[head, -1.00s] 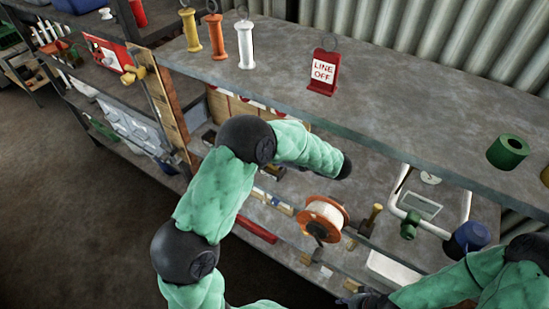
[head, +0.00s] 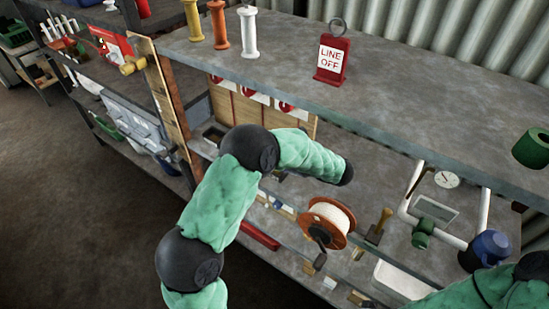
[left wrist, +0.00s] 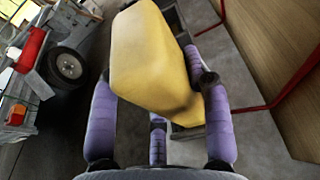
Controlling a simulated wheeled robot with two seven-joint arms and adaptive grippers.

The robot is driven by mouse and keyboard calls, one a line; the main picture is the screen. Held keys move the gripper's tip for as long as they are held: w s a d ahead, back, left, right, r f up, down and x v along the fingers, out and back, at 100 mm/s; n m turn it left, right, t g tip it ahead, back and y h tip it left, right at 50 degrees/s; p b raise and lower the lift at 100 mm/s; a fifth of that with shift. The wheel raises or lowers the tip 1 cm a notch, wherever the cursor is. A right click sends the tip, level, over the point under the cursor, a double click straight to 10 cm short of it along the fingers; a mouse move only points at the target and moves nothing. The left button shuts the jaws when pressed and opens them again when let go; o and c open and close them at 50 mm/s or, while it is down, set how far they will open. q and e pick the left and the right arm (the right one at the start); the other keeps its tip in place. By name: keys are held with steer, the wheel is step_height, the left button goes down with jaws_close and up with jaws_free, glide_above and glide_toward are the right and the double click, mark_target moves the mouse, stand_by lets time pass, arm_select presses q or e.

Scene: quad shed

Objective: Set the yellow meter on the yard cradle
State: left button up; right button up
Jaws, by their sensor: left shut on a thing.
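The yellow meter (left wrist: 150,60) is a chunky yellow block with rounded edges in the left wrist view. My left gripper (left wrist: 152,78) is shut on it, with purple fingers on both sides; the meter hides part of what lies behind it. In the head view my left arm bends over the front of the bench, and its gripper does not show. I cannot make out the yard cradle for certain in either view.
The upper shelf (head: 420,125) holds a red LINE OFF tag (head: 332,60) and a green roll (head: 533,148). The wrist view shows a wheeled vehicle (left wrist: 35,70), a red bar (left wrist: 262,107) and bare floor.

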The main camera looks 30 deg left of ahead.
arm_select(q)
steer(key=o, duration=1.4)
steer(key=shift+f, duration=0.1)
steer(key=shift+d+r, duration=0.1)
steer(key=shift+r, duration=0.15)
steer(key=w+p+v, duration=0.1)
steer(key=p+v, duration=0.3)
steer(key=v, duration=0.7)
steer(key=shift+s+d, duration=0.4)
steer(key=shift+s, duration=0.1)
steer(key=shift+r, duration=0.1)
